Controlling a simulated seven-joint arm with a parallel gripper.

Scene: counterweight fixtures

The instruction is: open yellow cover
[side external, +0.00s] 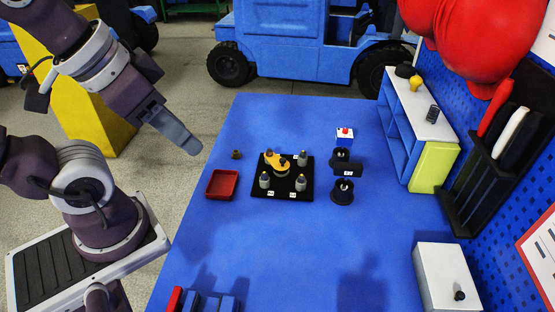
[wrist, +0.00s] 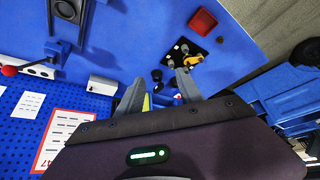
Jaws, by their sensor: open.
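A yellow-green panel (side external: 434,167) closes off the near end of the white-topped shelf unit at the right of the table in the side view. It appears shut against the unit. A smaller yellow piece (side external: 277,162) lies on the black board (side external: 262,190) among grey weights. My gripper (side external: 190,146) hangs at the left, off the table edge and far from the panel. In the wrist view my gripper (wrist: 160,88) shows two spread fingers with nothing held. A yellow-green patch (wrist: 146,103) shows beside the left finger; most of it is hidden by the gripper.
A red tray (side external: 222,184) lies left of the black board. Black fixtures (side external: 343,190) and a small white box with a red top (side external: 345,136) stand right of it. A white box (side external: 435,268) stands near right. Red gloves (side external: 465,35) hang above the shelf.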

